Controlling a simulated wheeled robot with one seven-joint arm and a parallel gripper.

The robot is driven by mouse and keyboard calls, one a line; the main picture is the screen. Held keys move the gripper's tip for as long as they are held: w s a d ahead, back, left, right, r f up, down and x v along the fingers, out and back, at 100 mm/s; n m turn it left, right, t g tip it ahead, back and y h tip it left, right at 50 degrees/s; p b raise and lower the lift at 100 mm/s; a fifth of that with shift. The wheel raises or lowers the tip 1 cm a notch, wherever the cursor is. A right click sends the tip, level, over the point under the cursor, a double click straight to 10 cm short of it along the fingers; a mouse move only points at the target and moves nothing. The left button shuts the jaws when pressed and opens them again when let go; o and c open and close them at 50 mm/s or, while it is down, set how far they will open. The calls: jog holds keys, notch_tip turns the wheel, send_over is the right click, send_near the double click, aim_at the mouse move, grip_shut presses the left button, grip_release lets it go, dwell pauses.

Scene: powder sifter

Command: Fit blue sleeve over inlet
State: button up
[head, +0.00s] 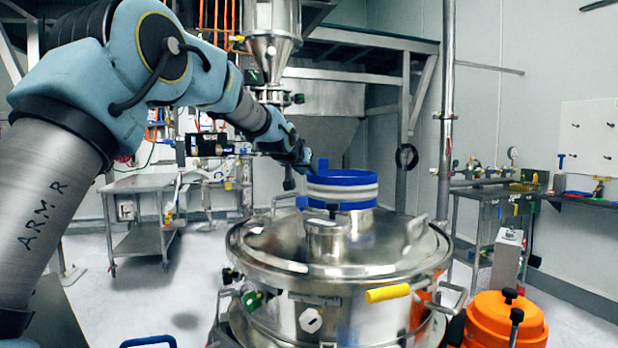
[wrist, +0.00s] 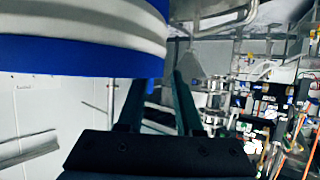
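The blue sleeve (head: 342,190) is a short ring with blue bands, a white-grey middle and a small upright blue tab on its rim. It looks level at the steel inlet (head: 352,220) on the sifter lid; how far it is seated around the inlet cannot be told. My gripper (head: 307,166) is beside the sleeve's upper left, near the tab. In the wrist view the sleeve (wrist: 80,38) fills the upper left. My gripper's dark fingers (wrist: 160,88) stand apart there, with a bit of blue near the left finger; no clear grip shows.
The round steel sifter lid (head: 275,250) has clamps and a yellow handle (head: 388,293). A steel hopper (head: 272,35) hangs above and behind. An orange container (head: 505,322) stands at the lower right, a workbench (head: 575,197) at the right and a steel cart (head: 145,190) at the left.

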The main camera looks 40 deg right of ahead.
jog(key=b+v, duration=0.2)
jog(key=v, duration=0.7)
jog(key=w+a+f+n+y, duration=0.1)
jog(key=w+a+f+y, duration=0.1)
jog(key=a+f, duration=0.55)
jog(key=w+a+f+n+y, duration=0.2)
jog(key=a+f, duration=0.2)
jog(key=a, duration=0.7)
jog(key=w+a+f+n+y, duration=0.1)
jog(key=w+a+f+y, duration=0.2)
jog(key=a+f, duration=0.45)
jog(key=s+a+f+n+g+y, duration=0.1)
jog(key=s+a+f, duration=0.3)
jog(key=a, duration=0.6)
jog(key=s+a+f+n+g+y, duration=0.1)
jog(key=s+a+f+n+g, duration=0.1)
jog(key=s+a+f, duration=0.3)
jog(key=s+a+f+n+g+y, duration=0.1)
jog(key=s+a+f+n+g, duration=0.1)
jog(key=s+a, duration=0.7)
jog(key=a+f+n, duration=0.1)
jog(key=a+f, duration=0.1)
jog(key=a, duration=0.3)
jog(key=shift+a+f+g+y, duration=0.3)
jog(key=shift+a+f+y, duration=0.05)
jog(key=shift+y, duration=0.05)
jog(key=shift+r, duration=0.3)
jog(key=shift+o, duration=0.4)
jog(key=shift+f, duration=0.1)
